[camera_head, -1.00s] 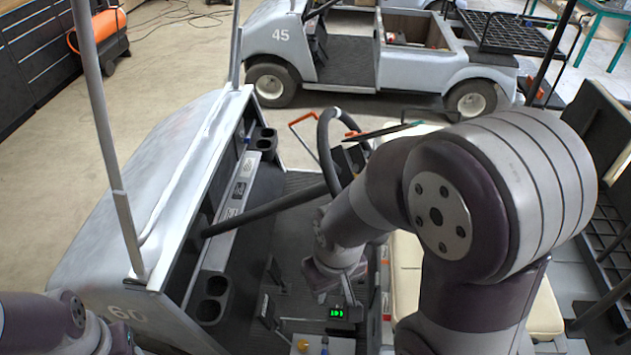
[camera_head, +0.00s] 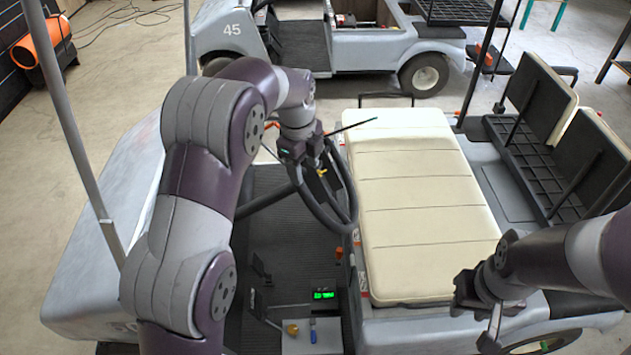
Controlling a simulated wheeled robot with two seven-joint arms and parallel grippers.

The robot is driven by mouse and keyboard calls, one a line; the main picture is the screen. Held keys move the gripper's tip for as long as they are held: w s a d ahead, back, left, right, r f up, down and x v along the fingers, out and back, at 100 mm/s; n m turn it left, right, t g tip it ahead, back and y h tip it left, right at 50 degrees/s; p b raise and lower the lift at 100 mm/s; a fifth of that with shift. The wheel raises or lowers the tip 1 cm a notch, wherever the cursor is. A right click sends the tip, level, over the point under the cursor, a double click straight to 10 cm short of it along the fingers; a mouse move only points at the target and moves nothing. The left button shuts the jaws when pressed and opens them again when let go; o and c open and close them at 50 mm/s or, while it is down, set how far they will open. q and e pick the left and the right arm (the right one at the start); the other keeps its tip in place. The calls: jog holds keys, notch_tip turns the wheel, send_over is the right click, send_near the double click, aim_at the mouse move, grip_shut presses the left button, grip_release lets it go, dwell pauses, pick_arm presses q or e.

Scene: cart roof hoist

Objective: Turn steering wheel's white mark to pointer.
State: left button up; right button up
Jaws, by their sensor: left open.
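The dark steering wheel (camera_head: 348,203) stands tilted on its column in the cart, left of the cream seat. My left gripper (camera_head: 318,166) is open at the wheel's upper left rim, and its wrist hides part of the rim. Whether a finger touches the rim cannot be told. A small yellow piece shows by the fingers. The white mark cannot be made out. My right gripper (camera_head: 474,325) appears open and empty beside the seat's front right corner.
The cream seat (camera_head: 420,205) fills the middle right. A roof post (camera_head: 75,140) stands at left. A floor box with a green display (camera_head: 324,295) sits below the wheel. Another cart numbered 45 (camera_head: 232,30) stands behind. Black seat frames (camera_head: 540,165) are at right.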

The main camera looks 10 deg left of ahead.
aim_at(306, 190)
pick_arm(q)
jog(key=shift+m, duration=0.6)
jog(key=f+p, duration=0.1)
jog(key=f, duration=0.2)
jog(key=w+f+p, duration=0.1)
jog(key=f+p, duration=0.1)
jog(key=f, duration=0.2)
jog(key=f+p, duration=0.2)
jog(key=f, duration=0.2)
jog(key=shift+w, duration=0.4)
jog(key=shift+f, duration=0.55)
jog(key=shift+c, duration=0.7)
grip_shut()
